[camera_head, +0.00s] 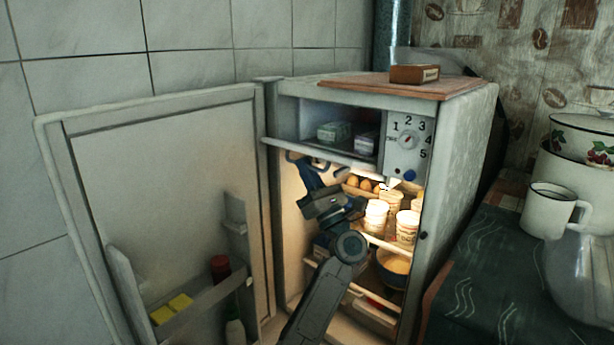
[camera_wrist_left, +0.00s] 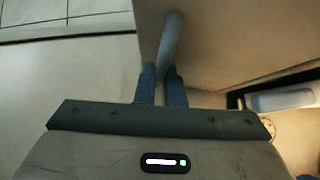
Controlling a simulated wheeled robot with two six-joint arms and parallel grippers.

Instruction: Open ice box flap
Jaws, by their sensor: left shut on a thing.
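The small fridge has its main door (camera_head: 165,175) swung open to the left. The ice box (camera_head: 350,118) at its top is open, with small boxes visible inside. Its flap (camera_head: 325,154) is folded down and juts forward, close to level, seen nearly edge-on. My left gripper (camera_head: 308,168) is just below the flap's front left part, its blue fingers shut on the flap handle. In the left wrist view, the pale handle (camera_wrist_left: 169,50) runs between the two fingers (camera_wrist_left: 161,85), beside a broad pale panel. My right gripper is in neither view.
Lit shelves below hold eggs (camera_head: 362,184), white jars (camera_head: 377,214) and a bowl (camera_head: 393,266), close to my left arm. The dial panel (camera_head: 405,140) is right of the ice box. A table with a mug (camera_head: 548,210) stands at right.

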